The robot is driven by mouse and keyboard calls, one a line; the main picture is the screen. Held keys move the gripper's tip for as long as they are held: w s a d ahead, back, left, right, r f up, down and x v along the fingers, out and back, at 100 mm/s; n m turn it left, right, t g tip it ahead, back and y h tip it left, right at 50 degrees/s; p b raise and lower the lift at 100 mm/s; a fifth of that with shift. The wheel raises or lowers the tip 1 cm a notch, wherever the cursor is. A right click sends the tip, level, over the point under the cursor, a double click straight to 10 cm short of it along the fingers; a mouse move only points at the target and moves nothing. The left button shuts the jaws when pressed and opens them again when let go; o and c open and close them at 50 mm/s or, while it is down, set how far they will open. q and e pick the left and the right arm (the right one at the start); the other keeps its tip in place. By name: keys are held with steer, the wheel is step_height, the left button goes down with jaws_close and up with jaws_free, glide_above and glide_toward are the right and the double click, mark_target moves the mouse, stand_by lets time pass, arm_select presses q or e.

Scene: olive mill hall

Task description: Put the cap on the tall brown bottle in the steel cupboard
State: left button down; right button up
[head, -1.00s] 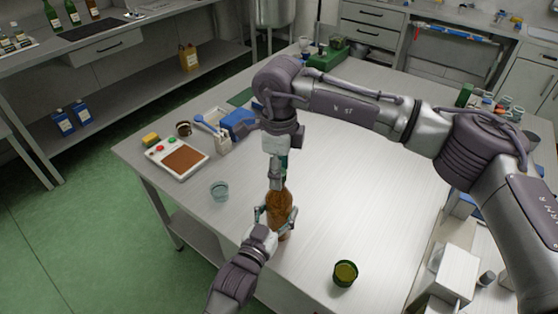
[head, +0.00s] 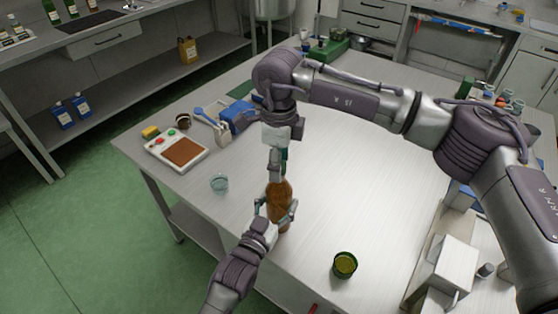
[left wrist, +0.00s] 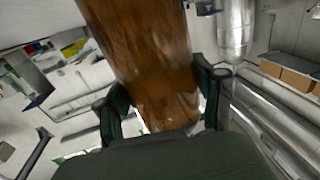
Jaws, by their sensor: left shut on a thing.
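The tall brown bottle (head: 280,204) stands about upright over the near part of the steel table, and I cannot tell whether its base touches the top. My left gripper (head: 277,211) is shut around the bottle's body; in the left wrist view the brown bottle (left wrist: 155,65) fills the space between the green-padded fingers (left wrist: 160,105). My right gripper (head: 277,172) points down directly over the bottle's neck. Its fingertips and the bottle's mouth overlap in the head view, so its opening is unclear. I see no cap; one may be hidden there. I cannot make out which unit is the steel cupboard.
A small clear glass (head: 219,183) stands left of the bottle and a green cup (head: 345,264) right of it. A scale-like device (head: 177,152), a blue box (head: 238,117) and a dark jar (head: 183,120) line the left side. The table's middle right is clear.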

step_height(320, 180, up, 12)
stand_by(0.7)
arm_select(q)
steer(key=shift+c, duration=0.3)
jaws_free()
steer(key=v, duration=1.2)
arm_select(e)
steer(key=shift+f, duration=0.1)
